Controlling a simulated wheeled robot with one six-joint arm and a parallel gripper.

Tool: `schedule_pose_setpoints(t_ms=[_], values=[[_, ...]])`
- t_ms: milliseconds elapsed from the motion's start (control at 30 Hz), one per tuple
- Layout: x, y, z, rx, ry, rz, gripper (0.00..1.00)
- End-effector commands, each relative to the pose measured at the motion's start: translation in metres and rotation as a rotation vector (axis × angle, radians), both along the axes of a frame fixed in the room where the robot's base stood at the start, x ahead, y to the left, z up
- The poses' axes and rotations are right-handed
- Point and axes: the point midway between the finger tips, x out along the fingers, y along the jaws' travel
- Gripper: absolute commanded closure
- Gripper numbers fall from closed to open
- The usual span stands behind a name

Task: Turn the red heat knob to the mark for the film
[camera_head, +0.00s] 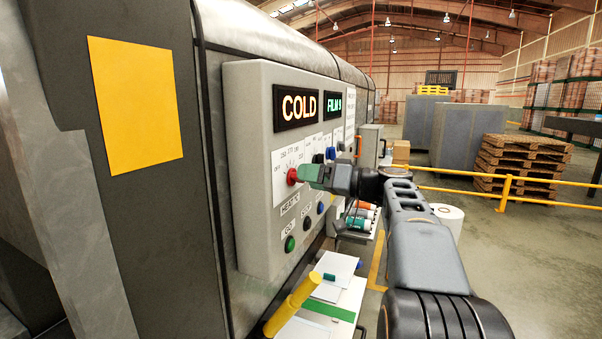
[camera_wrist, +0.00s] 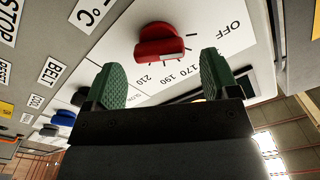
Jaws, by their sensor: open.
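The red heat knob (camera_head: 291,176) sticks out from a white dial plate (camera_head: 285,158) on the grey control panel. In the wrist view the red knob (camera_wrist: 165,45) lies just beyond my fingertips, and its plate (camera_wrist: 235,35) shows OFF, 170, 190 and 210. Which mark the knob points to I cannot tell. My gripper (camera_head: 308,174) is in front of the knob; in the wrist view its green-padded fingers (camera_wrist: 161,78) are apart with nothing between them. A display (camera_head: 297,106) reads COLD; another display (camera_head: 334,103) appears to read FILM 9.
A black knob (camera_head: 318,158) and a blue knob (camera_head: 331,153) are close to the right of the red one. Green (camera_head: 290,244) and black (camera_head: 307,223) buttons sit below. Open floor and a yellow rail (camera_head: 505,190) lie to the right.

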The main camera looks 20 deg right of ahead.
Motion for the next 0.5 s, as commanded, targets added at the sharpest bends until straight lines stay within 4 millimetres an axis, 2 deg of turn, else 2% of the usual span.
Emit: schedule_pose_setpoints(t_ms=[200,500], values=[[0.017,0.015,0.001,0.000,0.000,0.001,0.19],[0.022,0.020,0.000,0.000,0.000,0.000,0.19]])
